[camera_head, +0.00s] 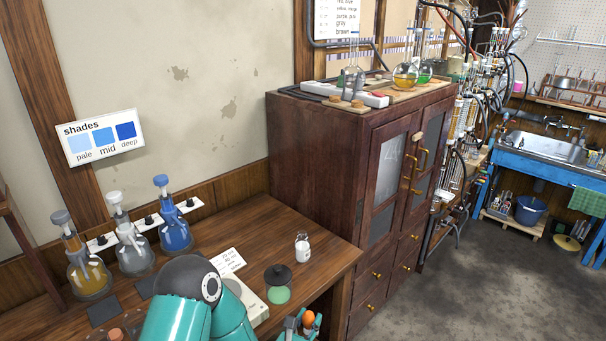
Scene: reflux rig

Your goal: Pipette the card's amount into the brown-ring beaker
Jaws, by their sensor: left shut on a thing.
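My left gripper (296,326) is at the bottom edge, low past the bench's front edge and partly cut off. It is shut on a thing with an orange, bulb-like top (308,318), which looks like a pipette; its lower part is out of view. No beaker with a brown ring shows clearly. Small brownish tops (115,334) at the lower left edge are mostly cut off. My right gripper is not in view.
Amber (90,278), clear (133,254) and blue (177,236) wash bottles stand at the back left. A white-filled vial (302,249) and a dark-and-green round item (278,294) sit on the bench (265,222). A tall cabinet (318,165) rises at right.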

